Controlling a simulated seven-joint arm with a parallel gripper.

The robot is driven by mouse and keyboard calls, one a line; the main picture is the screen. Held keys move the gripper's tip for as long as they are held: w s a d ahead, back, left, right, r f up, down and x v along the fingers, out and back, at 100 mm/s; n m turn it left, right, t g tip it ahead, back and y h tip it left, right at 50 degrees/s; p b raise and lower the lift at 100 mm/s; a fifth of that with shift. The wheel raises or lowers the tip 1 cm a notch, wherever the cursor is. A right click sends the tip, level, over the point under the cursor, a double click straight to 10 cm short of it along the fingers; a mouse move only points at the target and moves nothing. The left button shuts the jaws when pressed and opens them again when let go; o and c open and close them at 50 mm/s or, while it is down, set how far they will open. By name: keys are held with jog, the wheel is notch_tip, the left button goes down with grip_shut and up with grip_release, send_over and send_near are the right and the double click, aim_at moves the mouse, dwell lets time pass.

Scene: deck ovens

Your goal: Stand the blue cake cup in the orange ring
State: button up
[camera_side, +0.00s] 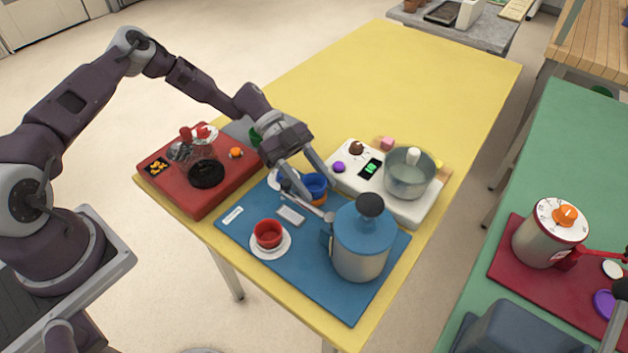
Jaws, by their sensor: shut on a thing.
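The blue cake cup (316,184) is upright at the far side of the blue mat (230,232). My gripper (314,190) reaches down over it, with one finger on each side, and is shut on it. A little orange (317,202) shows at the foot of the cup, which looks like the orange ring. The cup and fingers hide most of it. I cannot tell whether the cup rests inside the ring or hangs just above it.
A blue-lidded pot (362,245) stands close to the right of my gripper. A red cup (268,233) sits on a white saucer (271,252) in front. A red appliance (190,200) is left, a white scale with a pot (409,175) behind right. The yellow table's far part is clear.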

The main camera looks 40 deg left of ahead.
jog(key=shift+f, duration=0.45)
jog(key=o, duration=1)
jog(key=shift+v, duration=5.55)
